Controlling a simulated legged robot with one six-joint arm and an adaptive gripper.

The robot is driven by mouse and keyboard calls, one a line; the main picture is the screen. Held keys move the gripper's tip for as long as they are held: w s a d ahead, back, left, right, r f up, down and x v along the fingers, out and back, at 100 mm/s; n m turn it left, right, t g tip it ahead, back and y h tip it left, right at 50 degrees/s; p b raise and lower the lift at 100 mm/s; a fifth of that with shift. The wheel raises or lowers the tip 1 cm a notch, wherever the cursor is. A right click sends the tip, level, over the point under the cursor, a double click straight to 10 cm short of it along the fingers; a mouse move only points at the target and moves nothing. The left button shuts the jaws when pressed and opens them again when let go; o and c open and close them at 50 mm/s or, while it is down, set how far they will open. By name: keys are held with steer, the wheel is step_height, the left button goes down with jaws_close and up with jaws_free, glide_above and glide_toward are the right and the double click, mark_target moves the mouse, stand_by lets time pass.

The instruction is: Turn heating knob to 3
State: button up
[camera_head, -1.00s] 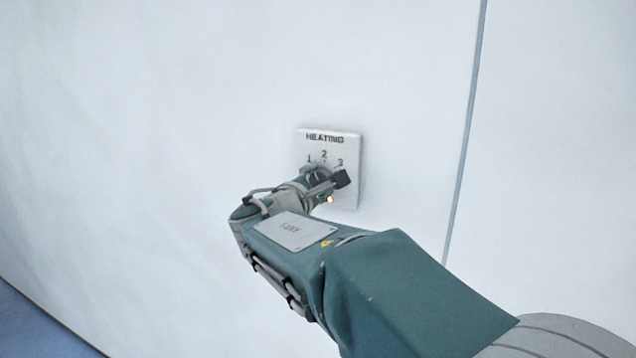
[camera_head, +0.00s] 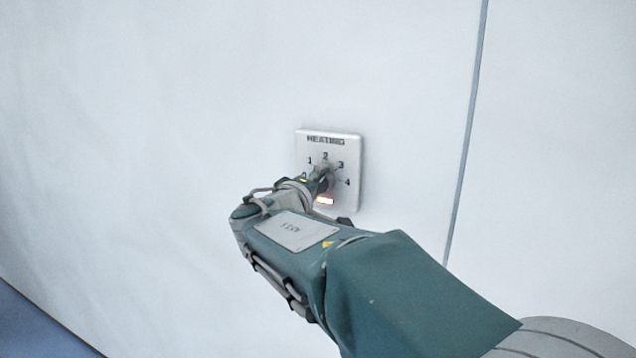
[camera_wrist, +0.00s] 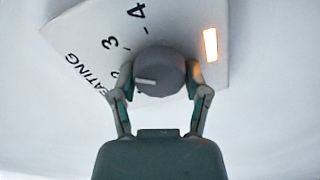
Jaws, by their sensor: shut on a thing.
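The heating panel (camera_head: 347,194) is a white plate on the wall, marked HEATING, with numbers 1 to 4 showing in the head view. Its grey round knob (camera_wrist: 163,74) shows in the wrist view with a white mark on its face. The mark points left in that view, roughly towards the 2; the finger partly covers the numbers there, so the exact setting is unclear. My gripper (camera_wrist: 158,82) is shut on the knob, one finger on each side. In the head view my gripper (camera_head: 326,176) hides most of the knob.
An orange-white lit indicator (camera_wrist: 210,45) is on the panel, beside the knob. The white wall (camera_head: 150,120) around the panel is bare. A vertical seam (camera_head: 466,130) runs to the right of the panel. Blue floor (camera_head: 35,325) shows at lower left.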

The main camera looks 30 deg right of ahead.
steer(key=shift+f+m, duration=0.25)
steer(key=shift+m, duration=0.85)
steer(key=o, duration=1.1)
steer(key=shift+o, duration=0.2)
steer(key=shift+r, duration=0.1)
steer(key=shift+a+r, duration=0.1)
steer(key=v, duration=1.2)
